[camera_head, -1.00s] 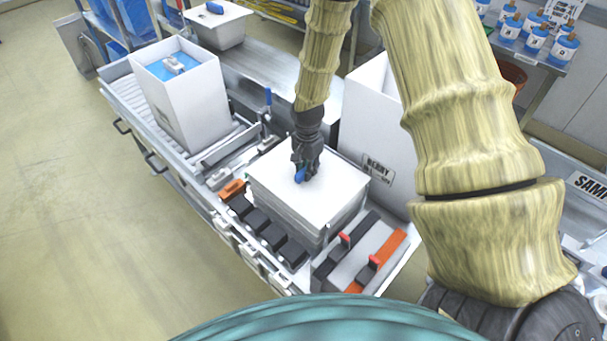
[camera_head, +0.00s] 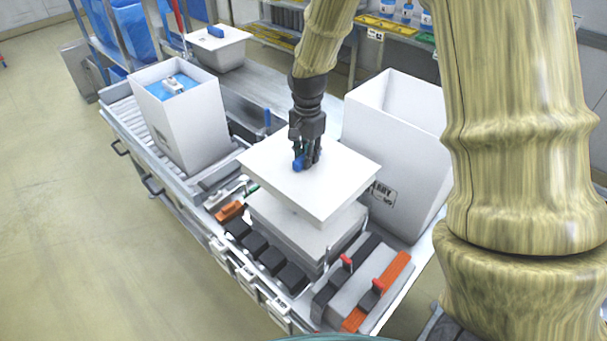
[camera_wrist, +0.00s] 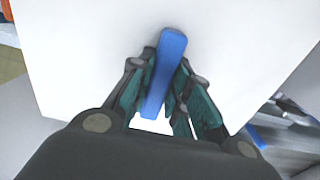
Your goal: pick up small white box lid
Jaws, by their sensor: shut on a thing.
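The small white box lid (camera_head: 335,182) is a flat white square panel with a blue handle (camera_head: 299,163) on top. My gripper (camera_head: 307,158) is shut on the blue handle. The lid hangs a little above a stack of similar white panels (camera_head: 285,225), with a gap visible between them. In the wrist view the blue handle (camera_wrist: 165,70) stands between my two fingers (camera_wrist: 160,100), and the white lid (camera_wrist: 90,50) fills most of the picture.
A white box with blue inside (camera_head: 195,122) stands left on rollers. A tall open white box (camera_head: 385,160) stands close at the lid's right. Black blocks (camera_head: 258,243) and red-handled tools (camera_head: 362,280) lie in front. A lidded white tub (camera_head: 222,52) is at the back.

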